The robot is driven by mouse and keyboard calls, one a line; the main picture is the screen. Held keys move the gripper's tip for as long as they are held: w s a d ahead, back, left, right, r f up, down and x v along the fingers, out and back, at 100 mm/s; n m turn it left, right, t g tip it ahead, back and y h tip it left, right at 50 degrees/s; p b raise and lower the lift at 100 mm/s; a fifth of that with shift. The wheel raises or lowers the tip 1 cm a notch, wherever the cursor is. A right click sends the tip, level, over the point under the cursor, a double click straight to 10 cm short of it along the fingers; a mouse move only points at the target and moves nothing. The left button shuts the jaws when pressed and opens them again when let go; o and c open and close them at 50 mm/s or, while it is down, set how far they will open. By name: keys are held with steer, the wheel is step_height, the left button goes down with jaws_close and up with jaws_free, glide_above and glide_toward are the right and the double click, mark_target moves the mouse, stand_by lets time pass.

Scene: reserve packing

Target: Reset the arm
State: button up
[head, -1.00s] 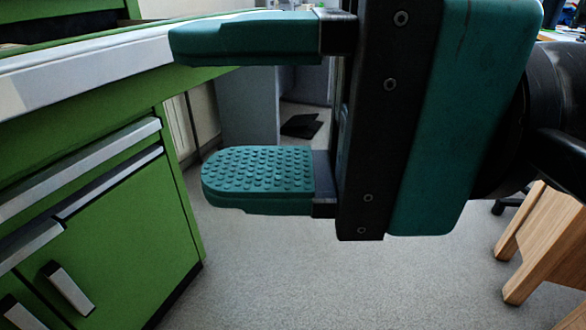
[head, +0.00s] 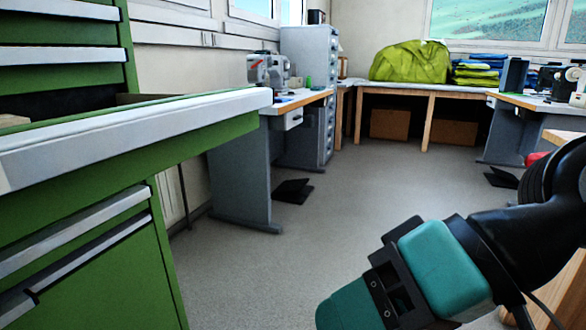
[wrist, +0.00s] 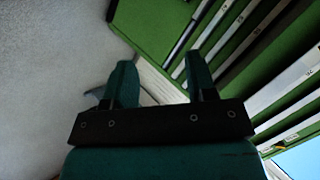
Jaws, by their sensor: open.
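My gripper is at the lower right in the head view, low over the floor, with a teal finger (head: 350,305) pointing down and left. Its fingertips are partly cut off by the bottom edge there. In the wrist view my gripper (wrist: 163,80) shows two teal fingers standing apart with nothing between them. It is open and empty.
A green drawer cabinet (head: 100,260) with a pale worktop edge (head: 130,130) stands close on the left. Grey floor (head: 270,260) lies clear in the middle. Further back are a sewing machine (head: 268,72) on a desk and a green bag (head: 410,62) on a table.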

steer(key=d+f+n+h, duration=0.2)
steer(key=d+f+h, duration=0.35)
steer(key=d, duration=0.45)
step_height(320, 180, up, 36)
steer(key=p, duration=3.6)
steer(key=shift+w+a+g, duration=0.2)
steer(key=shift+w+g, duration=0.1)
steer(key=shift+w, duration=0.15)
